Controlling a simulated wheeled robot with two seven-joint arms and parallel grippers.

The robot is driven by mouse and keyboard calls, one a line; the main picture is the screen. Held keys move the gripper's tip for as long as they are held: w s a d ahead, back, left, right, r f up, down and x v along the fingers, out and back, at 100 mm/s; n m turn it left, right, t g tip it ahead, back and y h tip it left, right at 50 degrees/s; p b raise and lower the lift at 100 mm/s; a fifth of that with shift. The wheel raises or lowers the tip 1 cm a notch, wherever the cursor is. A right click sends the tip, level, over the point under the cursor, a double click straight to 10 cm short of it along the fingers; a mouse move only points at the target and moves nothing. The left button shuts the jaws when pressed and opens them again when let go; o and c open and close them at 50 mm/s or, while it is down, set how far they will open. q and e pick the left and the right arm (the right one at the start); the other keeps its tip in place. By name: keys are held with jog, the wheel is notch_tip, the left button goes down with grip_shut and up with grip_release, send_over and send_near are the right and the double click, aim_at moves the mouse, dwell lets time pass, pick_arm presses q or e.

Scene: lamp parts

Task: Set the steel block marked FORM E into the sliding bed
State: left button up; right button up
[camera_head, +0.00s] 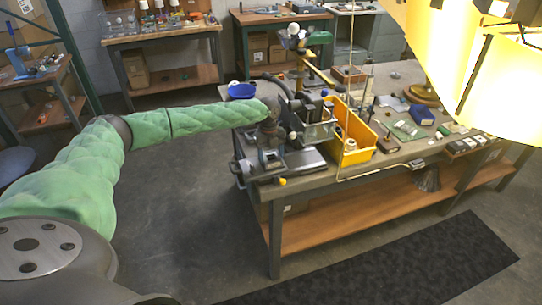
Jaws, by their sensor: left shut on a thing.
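My left arm reaches in from the left in a green padded sleeve. My left gripper (271,134) is at the near left corner of the workbench, over a grey metal machine (300,160) with a flat base. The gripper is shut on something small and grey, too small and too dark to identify. No FORM E marking is readable, and I cannot single out the steel block or the sliding bed among the grey parts. My right gripper is not in view.
Small parts and tools cover the workbench (375,167). A glowing yellow lampshade (455,55) fills the upper right. Floor left of the bench is clear.

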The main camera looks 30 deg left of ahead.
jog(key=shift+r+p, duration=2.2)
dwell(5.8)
